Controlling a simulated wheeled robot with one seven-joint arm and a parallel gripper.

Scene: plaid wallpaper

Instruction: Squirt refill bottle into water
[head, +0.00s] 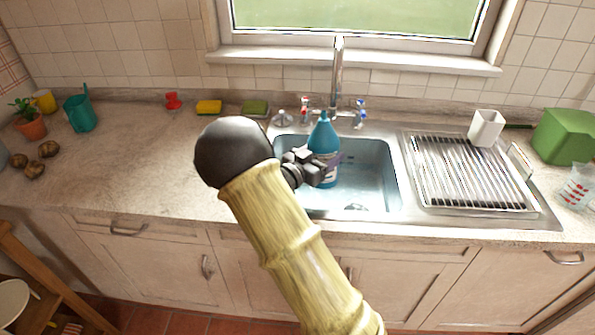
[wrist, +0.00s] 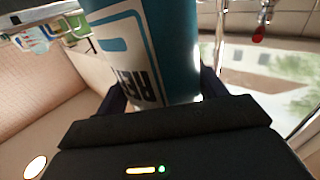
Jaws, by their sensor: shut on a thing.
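A blue refill bottle (head: 324,140) with a pale label stands out above the sink (head: 375,190) in the head view. My gripper (head: 322,168) is shut on the bottle, which looks close to upright. In the wrist view the bottle (wrist: 150,50) fills the upper middle, with the gripper's dark fingers (wrist: 158,92) on either side of it. The bottle's lower end is partly hidden by the gripper in the head view. The sink basin is bluish inside, and a drain shows near its front. I cannot tell clearly how much water is in it.
A tall faucet (head: 338,70) rises behind the sink, with red and blue taps beside it. A dish rack (head: 470,172) with a white cup (head: 486,127) is at right. A yellow sponge (head: 208,107) lies left of the sink. The left counter (head: 130,160) is mostly clear.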

